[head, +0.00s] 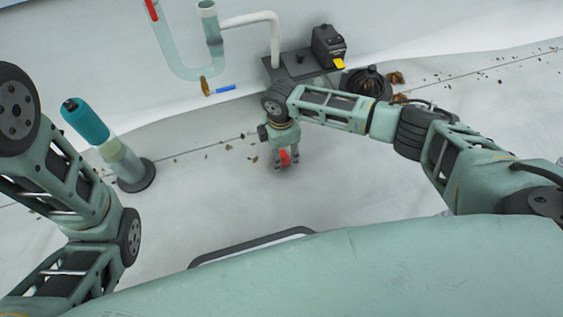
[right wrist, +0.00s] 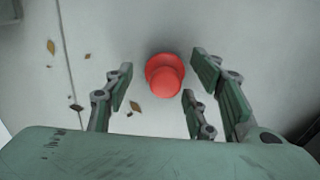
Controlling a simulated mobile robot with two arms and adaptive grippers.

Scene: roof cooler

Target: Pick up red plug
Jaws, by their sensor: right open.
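The red plug (right wrist: 165,75) lies on the pale roof floor, seen from above in the right wrist view. It also shows as a small red spot (head: 284,157) at the fingers in the head view. My right gripper (right wrist: 160,95) is open, its fingers spread to the left and right of the plug. The plug sits just ahead of the fingertips, and no finger clearly touches it. In the head view my right gripper (head: 286,162) points down at the floor. My left arm comes in at the left, but its gripper is out of view.
A teal-topped cylinder (head: 87,122) on a pipe with a dark base stands at the left. A pipe with a red handle (head: 152,10), a blue-handled valve (head: 225,88) and a dark box with a yellow switch (head: 328,45) are at the back. Dry leaves (right wrist: 134,106) lie scattered.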

